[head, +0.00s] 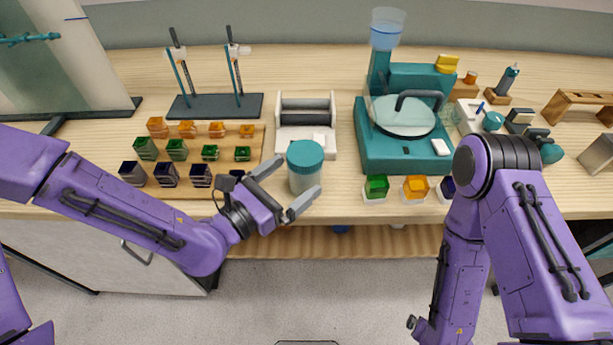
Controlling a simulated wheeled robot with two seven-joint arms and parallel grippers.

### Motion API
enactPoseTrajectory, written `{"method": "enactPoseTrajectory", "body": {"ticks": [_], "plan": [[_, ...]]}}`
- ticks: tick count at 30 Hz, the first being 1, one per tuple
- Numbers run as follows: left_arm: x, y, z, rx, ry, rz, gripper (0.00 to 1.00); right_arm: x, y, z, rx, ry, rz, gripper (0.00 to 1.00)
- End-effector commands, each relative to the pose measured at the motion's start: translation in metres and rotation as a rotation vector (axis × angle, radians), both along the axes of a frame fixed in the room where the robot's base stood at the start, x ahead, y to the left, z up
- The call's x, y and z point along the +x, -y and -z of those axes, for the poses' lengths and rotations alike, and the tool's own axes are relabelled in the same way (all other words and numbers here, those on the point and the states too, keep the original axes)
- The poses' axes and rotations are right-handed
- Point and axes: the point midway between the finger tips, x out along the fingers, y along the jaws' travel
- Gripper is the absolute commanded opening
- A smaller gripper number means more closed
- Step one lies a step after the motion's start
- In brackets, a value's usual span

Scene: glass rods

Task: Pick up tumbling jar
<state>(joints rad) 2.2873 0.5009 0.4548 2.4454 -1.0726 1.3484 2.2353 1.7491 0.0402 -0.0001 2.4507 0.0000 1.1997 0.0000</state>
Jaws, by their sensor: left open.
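The tumbling jar (304,168) is a clear, pale jar with a round teal lid. It stands upright near the front edge of the wooden bench, in front of a white two-roller stand (306,140). My left gripper (285,188) is open, with its grey fingers on the jar's left side, one behind and one in front. Whether a finger touches the jar cannot be told. My right arm hangs at the right, in front of the bench; its gripper jaws are not clearly visible.
Rows of coloured glass cubes (177,150) sit left of the jar. A teal machine with a clear round lid (404,118) stands to the right, with green and orange cubes (376,187) in front. A dark stand with rods (214,106) is behind. The bench's front edge is close.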

Motion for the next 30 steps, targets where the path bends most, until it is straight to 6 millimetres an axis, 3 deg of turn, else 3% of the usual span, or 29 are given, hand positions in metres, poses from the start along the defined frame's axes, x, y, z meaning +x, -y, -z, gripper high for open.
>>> {"method": "enactPoseTrajectory", "body": {"ticks": [12, 19, 20, 25, 30], "plan": [[0.039, 0.044, -0.009, 0.0, 0.0, 0.004, 1.0, 0.001, 0.0, -0.019, 0.0, 0.002, -0.001, 1.0], [0.042, 0.046, -0.008, -0.002, -0.001, 0.002, 1.0, 0.001, 0.0, -0.018, 0.0, 0.001, 0.0, 1.0], [0.042, 0.046, -0.008, -0.002, -0.001, 0.002, 0.94, 0.001, 0.0, -0.018, 0.0, 0.001, 0.0, 1.0], [0.042, 0.046, -0.008, -0.001, 0.0, 0.003, 0.38, 0.001, 0.0, -0.018, 0.0, 0.001, 0.0, 1.0], [0.042, 0.046, -0.008, -0.003, 0.001, 0.003, 0.35, 0.001, 0.0, -0.018, 0.0, 0.001, 0.0, 1.0]]}}
